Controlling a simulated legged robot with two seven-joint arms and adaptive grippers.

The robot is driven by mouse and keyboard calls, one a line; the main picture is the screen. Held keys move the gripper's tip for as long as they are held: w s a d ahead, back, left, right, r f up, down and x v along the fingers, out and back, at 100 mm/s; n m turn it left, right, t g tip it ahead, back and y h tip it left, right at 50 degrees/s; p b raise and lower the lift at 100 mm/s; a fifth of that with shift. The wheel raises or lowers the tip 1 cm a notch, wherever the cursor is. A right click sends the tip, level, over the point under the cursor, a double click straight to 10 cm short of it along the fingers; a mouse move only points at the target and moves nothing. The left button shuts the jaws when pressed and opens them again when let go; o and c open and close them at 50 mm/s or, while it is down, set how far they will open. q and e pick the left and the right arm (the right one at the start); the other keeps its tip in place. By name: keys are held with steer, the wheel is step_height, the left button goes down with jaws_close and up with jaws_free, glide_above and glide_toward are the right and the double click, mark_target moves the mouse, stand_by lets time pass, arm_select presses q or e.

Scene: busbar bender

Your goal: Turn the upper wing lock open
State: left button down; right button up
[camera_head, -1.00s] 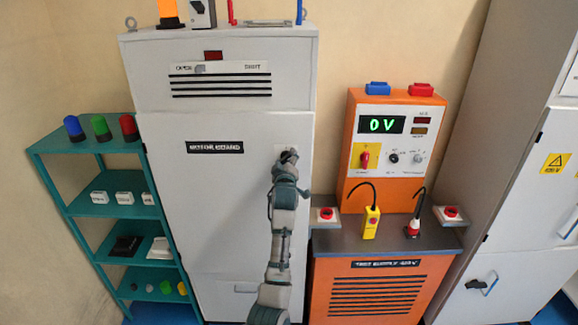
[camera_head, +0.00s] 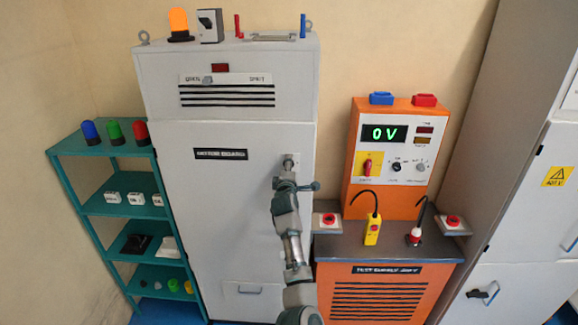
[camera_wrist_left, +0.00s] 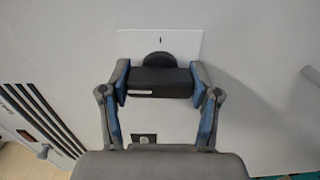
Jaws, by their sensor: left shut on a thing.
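The upper wing lock sits on a pale plate (camera_head: 290,164) at the upper right of the grey cabinet's door (camera_head: 225,205). In the left wrist view its dark wing (camera_wrist_left: 160,83) lies across the picture between my fingers, with a round dark hub (camera_wrist_left: 158,59) behind it and the pale plate (camera_wrist_left: 185,42) around the hub. My left gripper (camera_head: 298,184) is just below the plate in the head view. It also shows in the left wrist view (camera_wrist_left: 159,84), shut on the wing with one blue-padded finger at each end. My right gripper is in neither view.
An orange test bench (camera_head: 375,295) stands close to the right of the cabinet, with a red button box (camera_head: 327,221) near my arm. A teal shelf (camera_head: 105,208) stands to the left. The cabinet door's front is clear left of my arm.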

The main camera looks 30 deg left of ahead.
arm_select(q)
steer(key=shift+f, duration=0.1)
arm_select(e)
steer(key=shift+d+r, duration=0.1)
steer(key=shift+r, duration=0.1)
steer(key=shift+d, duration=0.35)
arm_select(q)
steer(key=shift+c, duration=1.2)
jaws_free()
steer(key=shift+w+f, duration=0.1)
steer(key=v, duration=1.2)
steer(key=shift+a, duration=0.15)
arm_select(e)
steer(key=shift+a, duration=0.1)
